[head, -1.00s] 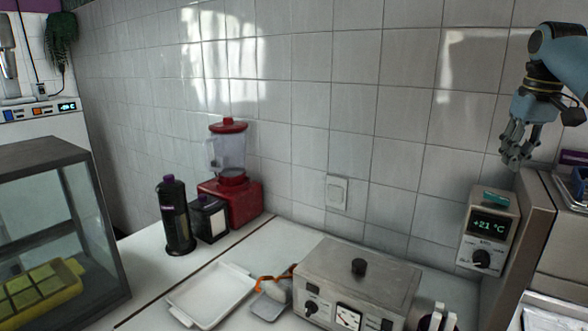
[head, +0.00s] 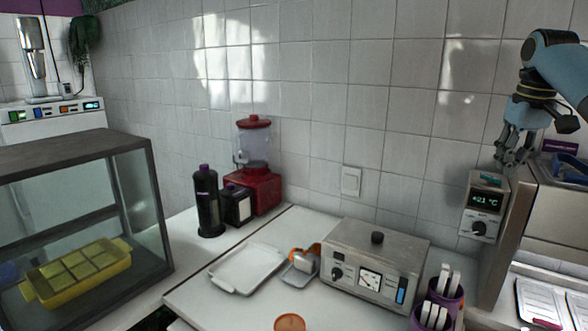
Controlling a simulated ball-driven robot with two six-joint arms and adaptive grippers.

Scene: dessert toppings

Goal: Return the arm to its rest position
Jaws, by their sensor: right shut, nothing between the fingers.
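My right gripper (head: 513,148) is at the upper right of the head view, at the end of my blue-grey right arm. It hangs in the air with its fingers pointing down, in front of the tiled wall and just above the temperature control box (head: 483,207). It is shut and holds nothing. My left gripper is not in view.
A metal appliance (head: 345,252) with a gauge stands on the white counter, purple cups (head: 443,293) beside it. A white tray (head: 247,268), a red blender (head: 257,188) and a dark bottle (head: 207,203) stand further left. A glass case (head: 150,205) holds a yellow tray (head: 110,268).

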